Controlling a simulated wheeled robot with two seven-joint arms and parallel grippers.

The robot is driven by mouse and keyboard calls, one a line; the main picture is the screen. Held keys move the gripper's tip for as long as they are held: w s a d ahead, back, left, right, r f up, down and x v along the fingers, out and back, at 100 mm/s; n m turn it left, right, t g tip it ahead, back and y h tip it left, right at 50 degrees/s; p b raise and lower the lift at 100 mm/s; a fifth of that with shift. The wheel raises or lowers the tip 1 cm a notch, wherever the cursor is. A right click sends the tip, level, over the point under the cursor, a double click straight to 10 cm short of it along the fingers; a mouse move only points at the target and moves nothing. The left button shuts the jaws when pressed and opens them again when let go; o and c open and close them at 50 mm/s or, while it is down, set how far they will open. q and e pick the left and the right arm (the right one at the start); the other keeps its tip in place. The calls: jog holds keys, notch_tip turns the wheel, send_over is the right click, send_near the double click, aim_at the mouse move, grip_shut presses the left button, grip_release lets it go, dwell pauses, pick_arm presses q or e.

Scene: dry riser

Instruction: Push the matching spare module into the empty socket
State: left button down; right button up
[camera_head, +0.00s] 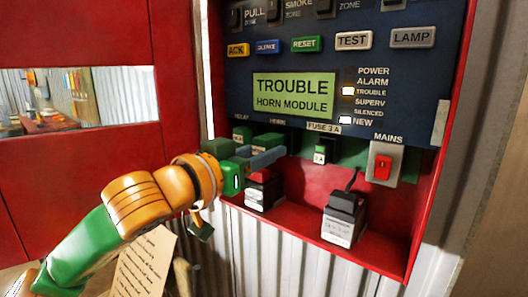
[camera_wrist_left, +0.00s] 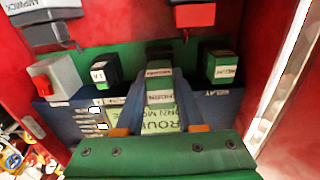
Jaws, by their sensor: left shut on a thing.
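The alarm panel (camera_head: 400,82) is open, and its display (camera_head: 293,94) reads TROUBLE HORN MODULE. My left gripper (camera_head: 274,153) reaches from the left into the red cabinet below the panel. Its grey fingers are shut on a green module (camera_head: 268,140), whose label appears to read HORN in the left wrist view (camera_wrist_left: 160,97). The module stands at the middle position of the green board (camera_wrist_left: 130,62), between the relay module (camera_wrist_left: 221,67) and the fuse (camera_wrist_left: 106,70). The fingers hide its base, so I cannot tell how deep it sits. My right gripper is not in view.
The red MAINS switch (camera_head: 383,165) is at the right. A paper tag (camera_head: 146,262) hangs below my arm. The red door (camera_head: 75,170) is at the left.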

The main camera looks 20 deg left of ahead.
pick_arm(q)
jog(key=shift+p+x, duration=0.4)
jog(key=shift+x, duration=1)
dwell(0.4)
jog(key=shift+s+a, duration=0.1)
jog(key=shift+s, duration=0.1)
jog(key=shift+b, duration=0.4)
dwell(1.1)
jog(key=shift+w+r, duration=0.1)
jog(key=shift+w, duration=0.1)
dwell(0.5)
jog(key=shift+s, duration=0.1)
jog(key=shift+b+v, duration=0.4)
jog(key=shift+v, duration=0.65)
dwell(1.0)
jog(key=shift+p+x, duration=0.35)
jog(key=shift+x, duration=0.75)
